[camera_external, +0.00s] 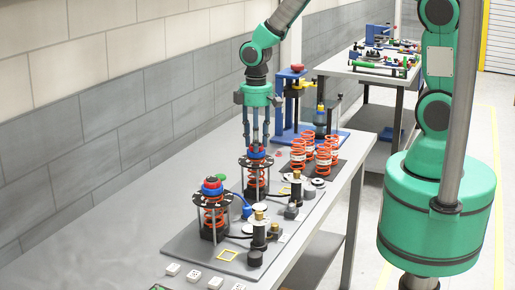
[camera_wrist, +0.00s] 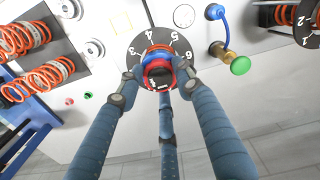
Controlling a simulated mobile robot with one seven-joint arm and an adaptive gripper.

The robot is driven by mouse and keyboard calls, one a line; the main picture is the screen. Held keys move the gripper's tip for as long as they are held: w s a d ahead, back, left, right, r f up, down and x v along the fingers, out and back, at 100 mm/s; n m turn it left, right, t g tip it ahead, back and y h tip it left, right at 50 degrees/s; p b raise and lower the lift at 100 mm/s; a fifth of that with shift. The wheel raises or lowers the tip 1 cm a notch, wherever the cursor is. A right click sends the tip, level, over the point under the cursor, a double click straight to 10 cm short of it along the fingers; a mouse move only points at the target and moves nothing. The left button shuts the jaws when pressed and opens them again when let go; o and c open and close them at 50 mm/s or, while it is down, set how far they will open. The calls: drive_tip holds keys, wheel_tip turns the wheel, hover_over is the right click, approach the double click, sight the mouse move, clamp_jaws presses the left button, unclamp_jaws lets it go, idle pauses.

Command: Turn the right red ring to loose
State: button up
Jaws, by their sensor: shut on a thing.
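The right red ring (camera_wrist: 158,68) sits above a blue ring at the centre of a black numbered dial (camera_wrist: 150,41) in the wrist view. My gripper (camera_wrist: 158,74) has its fingers closed around the red ring, and they hide part of it and of the dial. In the external view my gripper (camera_external: 256,143) points straight down onto the farther of two spring stands. That stand's black top plate (camera_external: 245,162) lies below the fingers, with an orange spring under it.
Both stands are on a grey base plate (camera_external: 185,246) on the table. A blue hose and a brass fitting with a green knob (camera_wrist: 240,65) are close by. Several loose orange springs (camera_external: 298,153) and a blue press frame (camera_external: 285,115) stand behind. The table's left side is clear.

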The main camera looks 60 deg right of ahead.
drive_tip(key=n, duration=0.6)
drive_tip(key=shift+w+r+n, duration=0.1)
drive_tip(key=shift+n, duration=0.2)
idle(0.4)
drive_tip(key=o, duration=1.2)
drive_tip(key=shift+c, duration=0.2)
drive_tip(key=shift+r, duration=0.1)
wheel_tip(320, 180, up, 12)
